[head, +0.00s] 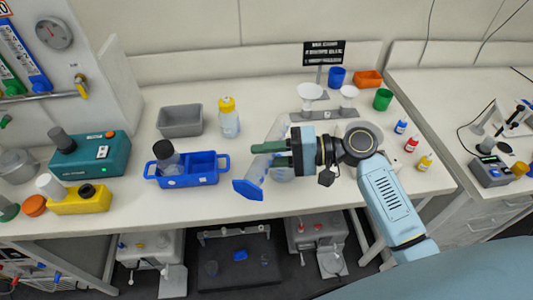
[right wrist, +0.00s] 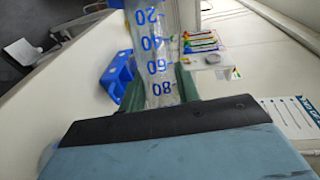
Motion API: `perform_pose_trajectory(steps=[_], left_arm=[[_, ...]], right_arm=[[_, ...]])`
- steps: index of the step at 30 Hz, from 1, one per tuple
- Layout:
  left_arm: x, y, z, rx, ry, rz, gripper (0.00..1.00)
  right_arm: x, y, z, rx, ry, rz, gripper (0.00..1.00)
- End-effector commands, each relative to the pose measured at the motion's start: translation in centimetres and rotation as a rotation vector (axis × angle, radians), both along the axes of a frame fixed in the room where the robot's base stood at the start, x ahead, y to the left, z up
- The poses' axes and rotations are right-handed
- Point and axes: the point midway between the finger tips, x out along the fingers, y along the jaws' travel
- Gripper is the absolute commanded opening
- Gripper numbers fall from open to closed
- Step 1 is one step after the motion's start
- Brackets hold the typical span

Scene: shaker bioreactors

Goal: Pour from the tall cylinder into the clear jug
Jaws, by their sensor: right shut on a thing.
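My right gripper (head: 272,154) is shut on the tall cylinder (head: 257,170), a clear tube with a blue foot. The cylinder is tilted over the bench, its foot toward the front edge and its upper end toward the back. In the right wrist view, the cylinder (right wrist: 158,60) with blue scale marks stands between the green fingers of the gripper (right wrist: 160,92). A clear vessel (head: 282,174), perhaps the jug, shows partly below the gripper; the gripper and cylinder hide much of it. I cannot tell any liquid. My left gripper is not in view.
A blue tray (head: 205,178) with a dark-capped bottle sits left of the cylinder. A grey bin (head: 180,122) and yellow-capped bottle (head: 229,118) stand behind it. Funnels on a stand (head: 310,92) are at the back. Small bottles (head: 412,144) stand right of my arm.

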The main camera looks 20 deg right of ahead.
Motion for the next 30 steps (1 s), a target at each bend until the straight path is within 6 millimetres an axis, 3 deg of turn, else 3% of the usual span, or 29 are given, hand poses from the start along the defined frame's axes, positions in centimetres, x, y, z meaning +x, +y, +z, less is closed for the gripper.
perform_pose_trajectory(steps=[30], left_arm=[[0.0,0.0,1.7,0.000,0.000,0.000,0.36]], right_arm=[[0.2,-0.2,1.5,0.095,0.099,0.000,0.05]])
